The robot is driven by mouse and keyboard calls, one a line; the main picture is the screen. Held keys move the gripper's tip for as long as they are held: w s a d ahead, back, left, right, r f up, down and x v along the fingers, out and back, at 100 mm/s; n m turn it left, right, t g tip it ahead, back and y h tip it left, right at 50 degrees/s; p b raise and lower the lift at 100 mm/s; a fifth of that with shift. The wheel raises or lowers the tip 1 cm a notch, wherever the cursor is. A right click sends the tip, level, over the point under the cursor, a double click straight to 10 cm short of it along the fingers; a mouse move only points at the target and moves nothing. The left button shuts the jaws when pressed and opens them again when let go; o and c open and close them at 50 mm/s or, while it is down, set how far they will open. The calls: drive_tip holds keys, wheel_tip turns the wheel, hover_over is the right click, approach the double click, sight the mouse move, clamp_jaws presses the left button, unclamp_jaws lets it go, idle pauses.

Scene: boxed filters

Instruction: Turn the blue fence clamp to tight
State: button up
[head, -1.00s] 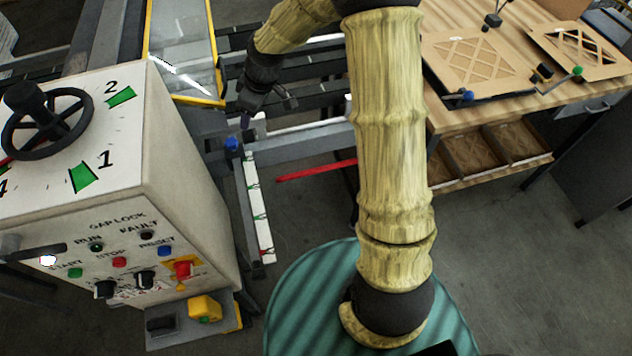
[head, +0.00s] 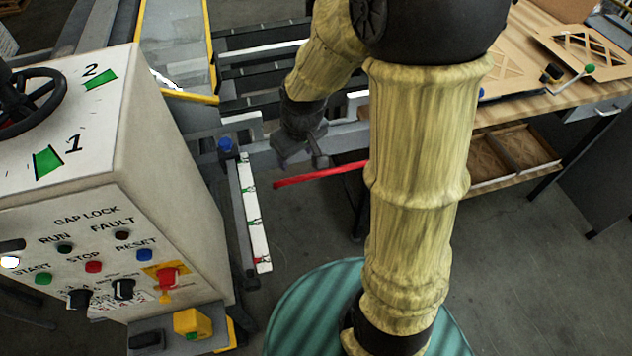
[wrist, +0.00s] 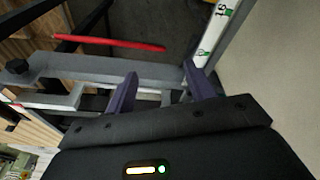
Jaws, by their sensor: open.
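The blue fence clamp (head: 225,145) shows in the head view as a small blue knob at the upper end of the fence's white scale strip (head: 254,215). My gripper (head: 298,158) is right of the knob and apart from it, over the grey rail (head: 345,136). In the wrist view my gripper (wrist: 160,88) is open, with two purple fingers spread and nothing between them. The scale strip (wrist: 215,35) stands near the right finger there. I cannot make out the blue knob in the wrist view. The knob's turn position is too small to read.
A red bar (head: 320,173) sticks out below my gripper. The white control cabinet (head: 95,170) stands left of the fence, with a black handwheel (head: 35,100). A yellow-edged clear guard (head: 175,50) is behind. A wooden workbench (head: 540,95) is at right. Floor below the bar is clear.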

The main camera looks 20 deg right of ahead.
drive_tip(key=s+d+f+m+b, duration=0.2)
drive_tip(key=s, duration=0.3)
drive_tip(key=shift+s+d+f+m+b, duration=0.2)
drive_tip(key=shift+s+f+m+b, duration=0.1)
drive_tip(key=shift+s+m, duration=0.1)
drive_tip(key=shift+h, duration=0.3)
drive_tip(key=s, duration=0.1)
drive_tip(key=s+d+m, duration=0.1)
drive_tip(key=s, duration=0.1)
drive_tip(key=shift+s+r, duration=0.1)
drive_tip(key=shift+r, duration=0.05)
drive_tip(key=shift+w, duration=0.2)
drive_tip(key=c, duration=0.3)
drive_tip(key=shift+c, duration=0.4)
